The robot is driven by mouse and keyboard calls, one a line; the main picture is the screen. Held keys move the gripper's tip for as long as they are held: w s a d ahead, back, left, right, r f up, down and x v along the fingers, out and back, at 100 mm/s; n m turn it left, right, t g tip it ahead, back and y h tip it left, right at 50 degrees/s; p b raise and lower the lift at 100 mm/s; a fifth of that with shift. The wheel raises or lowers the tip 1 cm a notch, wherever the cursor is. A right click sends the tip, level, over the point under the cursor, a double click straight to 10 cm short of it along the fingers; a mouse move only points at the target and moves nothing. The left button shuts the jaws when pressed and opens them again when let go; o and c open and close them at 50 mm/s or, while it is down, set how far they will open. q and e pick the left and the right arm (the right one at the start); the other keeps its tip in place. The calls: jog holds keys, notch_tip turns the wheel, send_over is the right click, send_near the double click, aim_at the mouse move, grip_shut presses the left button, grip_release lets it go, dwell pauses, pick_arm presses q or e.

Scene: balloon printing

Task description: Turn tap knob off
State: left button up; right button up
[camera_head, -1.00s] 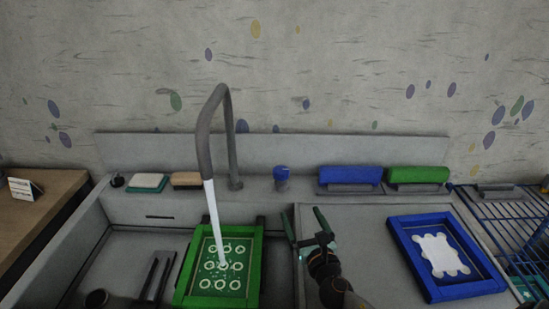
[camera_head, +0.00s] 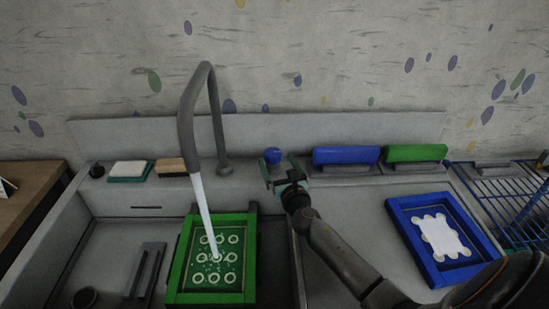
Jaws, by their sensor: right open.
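The tap knob is a round blue knob (camera_head: 273,156) on the sink's back ledge, right of the tap's base. The grey tap (camera_head: 185,115) arches over the sink, and a white stream of water (camera_head: 204,208) runs from its spout onto a green frame (camera_head: 250,250). My right gripper (camera_head: 280,170) is open, with its fingers spread at the near side of the blue knob. I cannot tell whether the fingers touch it. The knob's lower part is hidden behind the gripper. My left gripper is not in view.
A blue squeegee (camera_head: 346,155) and a green squeegee (camera_head: 415,153) lie on the ledge right of the knob. A blue frame (camera_head: 397,220) with a white shape lies on the right counter. A blue rack (camera_head: 500,187) stands at far right.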

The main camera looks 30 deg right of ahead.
aim_at(275, 159)
jog(key=shift+x, duration=1.65)
jog(key=shift+c, duration=0.3)
jog(key=c, duration=1.3)
jog(key=shift+a, duration=0.1)
